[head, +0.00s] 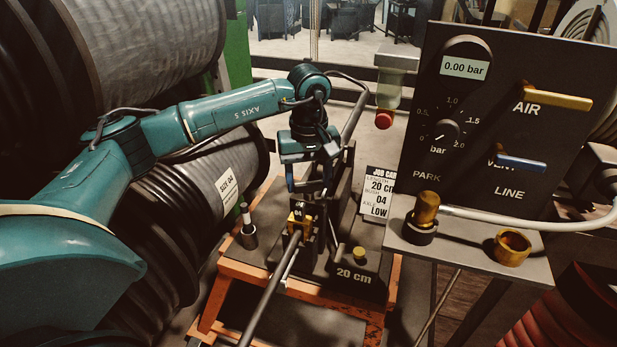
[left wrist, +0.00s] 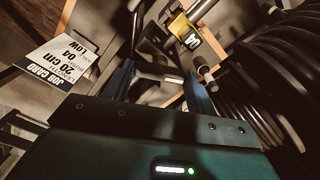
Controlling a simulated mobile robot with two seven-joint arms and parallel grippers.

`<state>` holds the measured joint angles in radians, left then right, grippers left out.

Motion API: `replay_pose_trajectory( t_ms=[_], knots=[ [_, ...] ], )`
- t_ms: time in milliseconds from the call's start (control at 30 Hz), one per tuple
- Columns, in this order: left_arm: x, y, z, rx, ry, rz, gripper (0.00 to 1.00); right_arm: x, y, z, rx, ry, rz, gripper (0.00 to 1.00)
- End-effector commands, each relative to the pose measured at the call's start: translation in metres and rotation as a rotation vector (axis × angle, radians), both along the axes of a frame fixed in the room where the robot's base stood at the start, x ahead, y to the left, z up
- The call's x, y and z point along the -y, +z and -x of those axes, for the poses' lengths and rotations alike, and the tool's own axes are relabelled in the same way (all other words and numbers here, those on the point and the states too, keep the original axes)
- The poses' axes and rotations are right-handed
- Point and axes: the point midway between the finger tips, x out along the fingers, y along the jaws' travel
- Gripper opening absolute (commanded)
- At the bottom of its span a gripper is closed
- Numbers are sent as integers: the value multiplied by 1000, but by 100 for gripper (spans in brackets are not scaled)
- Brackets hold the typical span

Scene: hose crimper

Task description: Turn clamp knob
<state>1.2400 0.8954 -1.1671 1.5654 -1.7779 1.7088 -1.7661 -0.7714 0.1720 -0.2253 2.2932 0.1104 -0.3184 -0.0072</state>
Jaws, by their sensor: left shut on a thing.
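My left gripper (head: 308,186) points down over the dark crimper stand (head: 345,225) in the head view. It is shut on a dark part at the top of the clamp, which I take to be the clamp knob; the fingers and shadow mostly hide it. In the left wrist view the two blue fingers of the left gripper (left wrist: 158,85) stand apart with dark metal between them. The yellow block marked 04 (head: 297,222) sits just below the gripper, with a dark hose (head: 268,300) running from it toward the front. My right gripper is not in view.
A control panel (head: 490,180) with a gauge and levers stands at the right. A job card (head: 378,195) is behind the crimper. Large hose reels (head: 130,50) crowd the left. A small upright tool (head: 247,225) stands on the orange-framed bench (head: 235,270).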

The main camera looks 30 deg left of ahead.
Motion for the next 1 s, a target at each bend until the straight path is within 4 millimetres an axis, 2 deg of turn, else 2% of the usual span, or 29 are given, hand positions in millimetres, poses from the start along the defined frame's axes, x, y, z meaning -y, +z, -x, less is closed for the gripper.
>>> replay_pose_trajectory(
  t_ms=[367, 400, 633, 867, 1000],
  knots=[
    [0, 2, -1, 3, -3, 2, 34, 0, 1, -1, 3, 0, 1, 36],
    [0, 2, -1, 3, -3, 2, 59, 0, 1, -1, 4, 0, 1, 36],
    [0, 1, 0, 1, -2, 1, 78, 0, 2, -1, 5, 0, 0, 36],
    [0, 1, 0, 1, -2, 1, 78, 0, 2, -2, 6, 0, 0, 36],
    [0, 10, -1, 3, -2, 1, 78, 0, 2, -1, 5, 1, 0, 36]
  ],
)
